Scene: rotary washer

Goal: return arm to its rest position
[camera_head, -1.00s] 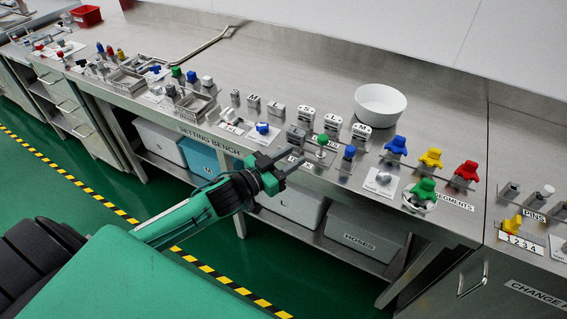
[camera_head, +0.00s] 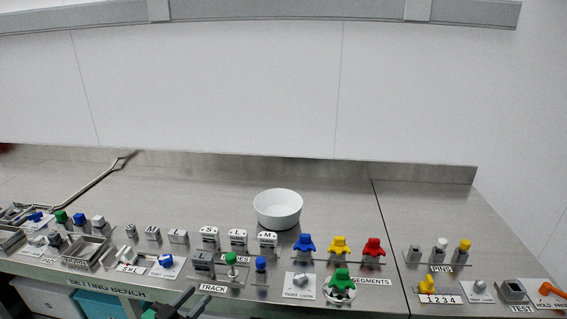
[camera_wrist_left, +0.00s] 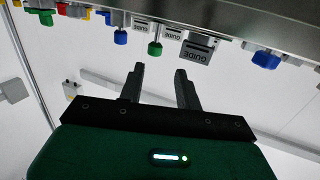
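My left gripper (camera_head: 198,299) shows only at the bottom edge of the head view, in front of the setting bench (camera_head: 330,205); most of its arm is out of frame. In the left wrist view its two dark fingers (camera_wrist_left: 159,72) are apart with nothing between them. Beyond the fingertips, that view shows the bench front edge, a green knob (camera_wrist_left: 155,48), a blue knob (camera_wrist_left: 121,37) and grey guide blocks (camera_wrist_left: 199,47), all apart from the fingers. My right gripper is in neither view.
A white bowl (camera_head: 277,210) stands on the bench. Blue (camera_head: 304,243), yellow (camera_head: 339,245), red (camera_head: 374,247) and green (camera_head: 341,281) segments stand to its right and front. Guide blocks and knobs line the front edge. The bench behind them is mostly clear.

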